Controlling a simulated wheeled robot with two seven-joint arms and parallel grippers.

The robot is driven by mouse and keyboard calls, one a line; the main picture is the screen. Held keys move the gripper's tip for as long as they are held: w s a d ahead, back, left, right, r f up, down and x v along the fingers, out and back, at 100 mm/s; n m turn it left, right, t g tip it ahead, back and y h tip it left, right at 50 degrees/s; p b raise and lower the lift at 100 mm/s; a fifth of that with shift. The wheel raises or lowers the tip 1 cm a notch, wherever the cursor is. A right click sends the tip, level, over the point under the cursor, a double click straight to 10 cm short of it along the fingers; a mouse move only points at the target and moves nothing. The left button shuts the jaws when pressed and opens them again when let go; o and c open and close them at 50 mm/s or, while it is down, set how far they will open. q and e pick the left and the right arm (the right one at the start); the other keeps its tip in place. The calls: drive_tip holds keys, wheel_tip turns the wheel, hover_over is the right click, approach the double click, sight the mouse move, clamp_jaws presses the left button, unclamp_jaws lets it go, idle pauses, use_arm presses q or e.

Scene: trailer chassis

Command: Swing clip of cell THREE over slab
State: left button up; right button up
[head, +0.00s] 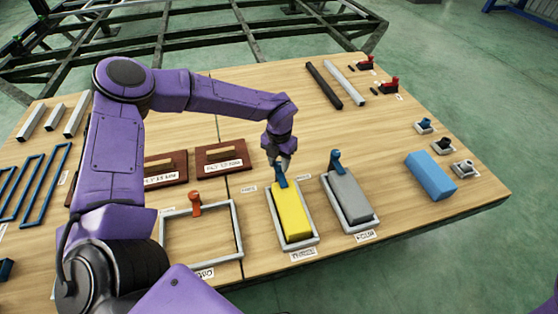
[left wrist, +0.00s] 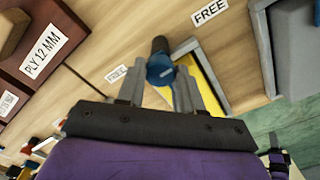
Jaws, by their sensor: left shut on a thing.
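The yellow slab (head: 291,214) lies in a grey frame (head: 314,240) whose front label seems to read THREE. Its blue clip (head: 281,181) is at the far end of the frame; I cannot tell if it overlaps the slab's edge. My left gripper (head: 282,163) comes down from above and is shut on this clip. In the left wrist view the clip (left wrist: 160,70) shows between the two grey fingers (left wrist: 160,92), with the yellow slab (left wrist: 207,83) just beyond, partly hidden by a finger. My right gripper is not in view.
To the right, a grey slab (head: 347,198) lies in its frame with a blue clip (head: 336,160). To the left is an empty frame (head: 240,226) with an orange clip (head: 195,203). A loose blue block (head: 430,175) sits far right.

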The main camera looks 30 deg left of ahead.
sight(279, 164)
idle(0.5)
use_arm(q)
drive_tip(key=o, duration=1)
drive_tip(key=shift+o, duration=0.2)
drive_tip(key=shift+r, duration=0.1)
wheel_tip(279, 164, up, 10)
drive_tip(key=p, duration=0.2)
drive_tip(key=shift+r+p, duration=0.2)
drive_tip(key=shift+p, duration=0.1)
